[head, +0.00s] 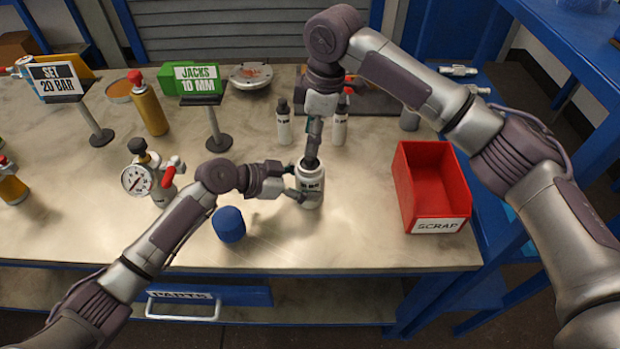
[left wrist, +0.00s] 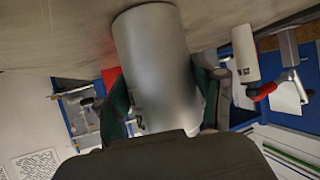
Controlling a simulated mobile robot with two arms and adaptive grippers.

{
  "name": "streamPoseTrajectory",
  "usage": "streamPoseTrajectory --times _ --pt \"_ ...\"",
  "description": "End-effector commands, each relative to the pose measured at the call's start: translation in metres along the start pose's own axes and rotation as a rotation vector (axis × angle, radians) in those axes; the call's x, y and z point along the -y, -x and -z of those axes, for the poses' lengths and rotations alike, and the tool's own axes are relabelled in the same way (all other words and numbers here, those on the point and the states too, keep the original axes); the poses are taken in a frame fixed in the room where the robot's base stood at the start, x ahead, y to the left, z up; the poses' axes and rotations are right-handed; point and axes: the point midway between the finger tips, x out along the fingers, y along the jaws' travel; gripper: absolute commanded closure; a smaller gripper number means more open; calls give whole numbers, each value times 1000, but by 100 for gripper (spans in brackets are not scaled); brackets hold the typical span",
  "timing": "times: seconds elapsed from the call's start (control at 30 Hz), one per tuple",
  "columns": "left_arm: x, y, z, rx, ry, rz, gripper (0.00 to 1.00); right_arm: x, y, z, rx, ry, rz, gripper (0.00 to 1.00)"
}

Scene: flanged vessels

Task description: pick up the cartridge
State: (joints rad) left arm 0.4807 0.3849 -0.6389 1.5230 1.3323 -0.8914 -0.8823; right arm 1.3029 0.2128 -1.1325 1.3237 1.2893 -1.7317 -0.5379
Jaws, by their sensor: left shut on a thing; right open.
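A pale grey canister (head: 311,186) with dark lettering stands upright on the table. My left gripper (head: 296,186) is shut around its side from the left. In the left wrist view the silver canister (left wrist: 158,65) sits between green finger pads. My right gripper (head: 312,158) points straight down at the canister's mouth, its fingertips at or just inside the opening. It is open, though its fingers are partly hidden. I cannot make out a separate cartridge; the canister's inside is hidden by the right gripper. A blue cap (head: 229,224) lies on the table left of the canister.
A red SCRAP bin (head: 432,185) stands to the right. Two spray bottles (head: 283,124) (head: 341,120) stand behind my grippers. The front middle of the table is clear.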

Motion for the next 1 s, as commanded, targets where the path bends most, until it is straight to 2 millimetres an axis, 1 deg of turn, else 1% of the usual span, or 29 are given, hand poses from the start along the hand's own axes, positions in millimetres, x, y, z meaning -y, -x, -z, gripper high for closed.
streamPoseTrajectory --times 0.2,0.3,0.4,0.57,0.6,0.67,0.9,0.93,1.0 --pt "-1 -1 -1 2 1 -3 60 6 -33 -5 1 -1 3 45" --pt "-1 -1 -1 2 1 -3 60 6 -43 -4 0 0 1 45" --pt "-1 -1 -1 2 1 -3 60 5 -47 -4 0 0 1 45" --pt "-1 -1 -1 2 1 -3 60 5 -47 -4 -1 0 0 45" --pt "-1 -1 -1 2 1 -3 60 5 -47 -4 -1 0 0 47" --pt "-1 -1 -1 2 1 -3 60 5 -47 -4 -1 0 0 57" --pt "-1 -1 -2 3 1 -3 60 5 -47 -4 -1 0 0 97" --pt "-1 -1 -2 3 1 -3 60 5 -47 -4 -1 0 0 100" --pt "-1 -1 -2 3 1 -3 60 5 -47 -4 -1 0 0 100"
